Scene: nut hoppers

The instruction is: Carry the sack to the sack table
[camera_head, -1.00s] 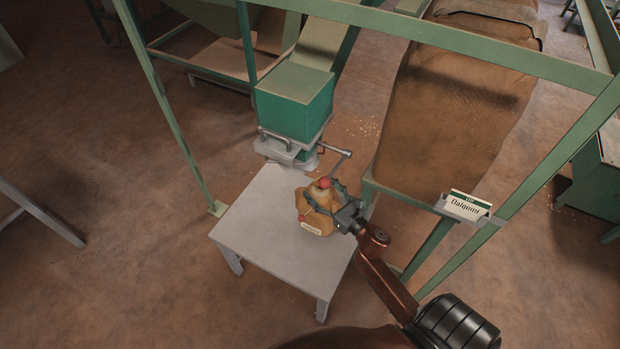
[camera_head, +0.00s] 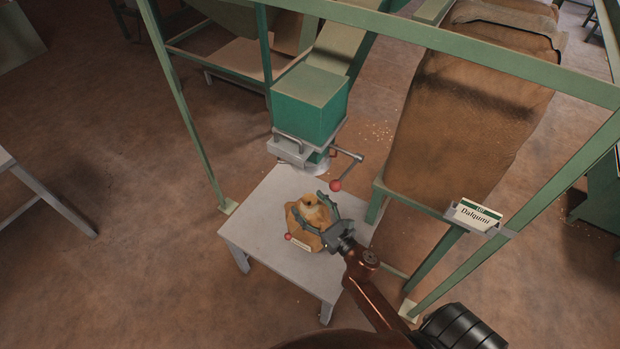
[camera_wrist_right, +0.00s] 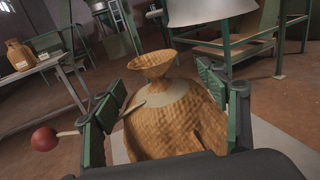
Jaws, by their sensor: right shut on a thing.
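The tan woven sack (camera_head: 296,216) has a flared neck and a pale label, and it is above the small grey table below the hopper in the head view. My right gripper (camera_head: 311,211) is shut around its body; whether its base touches the tabletop I cannot tell. In the right wrist view the sack (camera_wrist_right: 175,128) is upright between the green-padded fingers of the gripper (camera_wrist_right: 168,98). A red ball on a thin rod (camera_wrist_right: 43,139) shows beside it. My left gripper is out of view.
The grey table (camera_head: 255,225) stands under the green hopper (camera_head: 308,103), whose red-knobbed lever (camera_head: 350,163) juts out near the sack. Green frame posts (camera_head: 190,120) and a "Dalqumi" sign (camera_head: 474,215) border it. Another table (camera_head: 30,180) is at the left edge, with clear floor between.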

